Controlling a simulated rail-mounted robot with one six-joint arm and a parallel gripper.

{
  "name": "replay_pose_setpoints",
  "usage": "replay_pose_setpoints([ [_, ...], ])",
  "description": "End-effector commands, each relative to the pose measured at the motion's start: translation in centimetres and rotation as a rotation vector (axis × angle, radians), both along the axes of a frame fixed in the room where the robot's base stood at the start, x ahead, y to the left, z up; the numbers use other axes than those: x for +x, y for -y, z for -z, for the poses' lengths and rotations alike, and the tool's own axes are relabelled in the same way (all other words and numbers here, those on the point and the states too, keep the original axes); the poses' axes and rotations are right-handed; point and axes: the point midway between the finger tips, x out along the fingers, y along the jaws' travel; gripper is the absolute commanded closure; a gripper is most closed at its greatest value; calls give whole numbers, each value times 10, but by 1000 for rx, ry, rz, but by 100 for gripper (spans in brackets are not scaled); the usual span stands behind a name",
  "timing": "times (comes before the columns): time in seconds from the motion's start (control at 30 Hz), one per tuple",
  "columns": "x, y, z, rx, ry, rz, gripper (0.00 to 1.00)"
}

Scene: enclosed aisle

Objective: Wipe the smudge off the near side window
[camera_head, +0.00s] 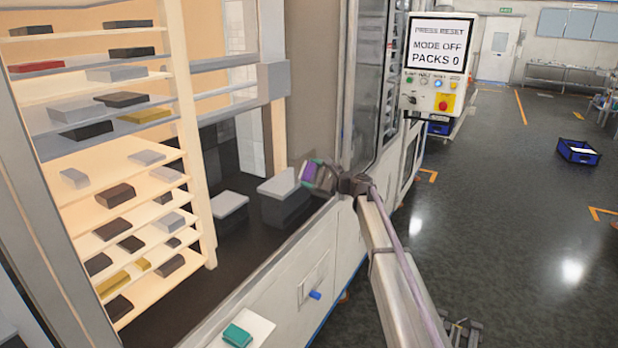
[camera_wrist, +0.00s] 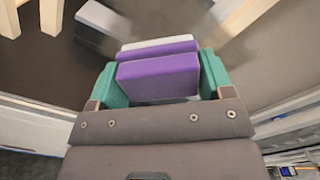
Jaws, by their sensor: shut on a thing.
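My gripper (camera_head: 318,177) is at the end of my outstretched arm, in front of the side window (camera_head: 240,240) of the enclosure. In the wrist view its green fingers (camera_wrist: 160,80) are shut on a purple wiping pad (camera_wrist: 158,78) with a pale layer behind it. The pad also shows in the head view (camera_head: 308,172), near the window's right part. A blurred brownish patch (camera_wrist: 232,52) shows beyond the pad in the wrist view; it looks like the smudge. I cannot tell whether the pad touches the glass.
Behind the window stand shelves (camera_head: 130,185) with several small packs, and grey blocks (camera_head: 285,200). A control panel (camera_head: 437,65) reads "MODE OFF". A teal block (camera_head: 237,335) rests on a white ledge at the bottom. Open floor lies right, with a blue crate (camera_head: 578,152).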

Motion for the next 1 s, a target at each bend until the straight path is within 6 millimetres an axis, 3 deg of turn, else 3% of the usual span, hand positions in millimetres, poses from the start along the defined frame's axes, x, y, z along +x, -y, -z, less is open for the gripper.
replay_pose_setpoints([
  [0.1,11,4,0,1,0,1,45],
  [0.37,16,7,0,0,0,1,45],
  [0.7,44,20,0,0,0,0,45],
  [1.0,45,21,-12,0,0,0,45],
])
